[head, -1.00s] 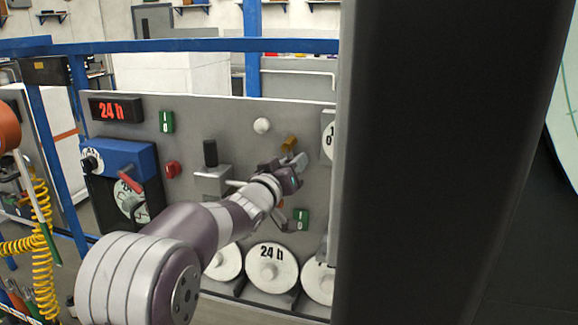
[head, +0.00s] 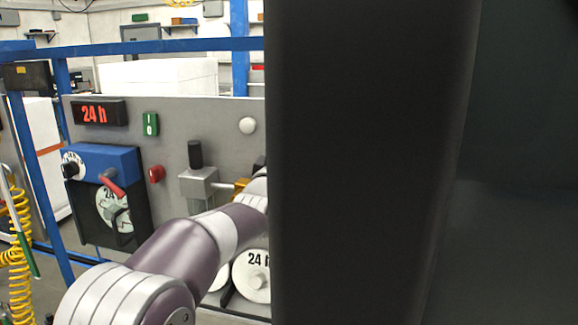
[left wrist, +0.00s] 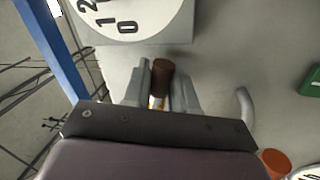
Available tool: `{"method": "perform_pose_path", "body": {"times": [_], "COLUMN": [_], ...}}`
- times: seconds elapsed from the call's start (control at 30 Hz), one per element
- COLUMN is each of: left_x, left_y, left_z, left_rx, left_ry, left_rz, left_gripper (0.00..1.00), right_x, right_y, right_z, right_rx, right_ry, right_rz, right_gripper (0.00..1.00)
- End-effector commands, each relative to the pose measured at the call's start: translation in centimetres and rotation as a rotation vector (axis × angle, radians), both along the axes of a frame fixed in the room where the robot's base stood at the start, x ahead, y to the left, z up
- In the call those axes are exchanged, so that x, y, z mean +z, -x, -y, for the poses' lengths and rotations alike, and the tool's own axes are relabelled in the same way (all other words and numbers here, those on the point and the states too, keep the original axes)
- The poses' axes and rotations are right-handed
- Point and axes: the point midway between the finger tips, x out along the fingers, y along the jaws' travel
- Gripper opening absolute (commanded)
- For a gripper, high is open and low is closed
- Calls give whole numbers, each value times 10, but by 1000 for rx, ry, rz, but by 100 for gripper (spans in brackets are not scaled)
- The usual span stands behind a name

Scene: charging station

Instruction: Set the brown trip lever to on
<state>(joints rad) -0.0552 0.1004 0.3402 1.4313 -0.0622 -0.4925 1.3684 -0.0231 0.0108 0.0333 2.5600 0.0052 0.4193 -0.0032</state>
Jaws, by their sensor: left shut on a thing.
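The brown trip lever (left wrist: 163,68) shows in the left wrist view as a short dark brown cylinder between the finger pads. My left gripper (left wrist: 161,90) is shut on it, one grey finger on each side. The lever's lower part is mostly hidden by the fingers, with a little yellow showing between them. In the head view, my left arm reaches toward the panel (head: 219,125), and its gripper end is hidden behind a dark upright surface. My right gripper is in neither view.
The left wrist view shows a white numbered dial (left wrist: 130,18), a curved grey handle (left wrist: 243,105), a green switch (left wrist: 313,82) and an orange knob (left wrist: 275,163) nearby. In the head view, the dark upright (head: 365,160) blocks the right half.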

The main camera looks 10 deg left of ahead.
Motion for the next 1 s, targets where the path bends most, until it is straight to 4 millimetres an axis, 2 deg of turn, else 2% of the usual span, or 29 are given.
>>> {"method": "perform_pose_path", "body": {"times": [0.1, 0.4, 1.0], "left_x": [0, 7, 11], "left_y": [0, 0, 0], "left_z": [0, 0, -1], "left_rx": [-1, -1, 0], "left_ry": [80, 224, 276], "left_rz": [-1, -8, -9], "left_gripper": [0, 0, 0], "right_x": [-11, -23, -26], "right_y": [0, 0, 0], "right_z": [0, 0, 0], "right_rx": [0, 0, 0], "right_ry": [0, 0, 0], "right_rz": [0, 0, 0], "right_gripper": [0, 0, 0]}}
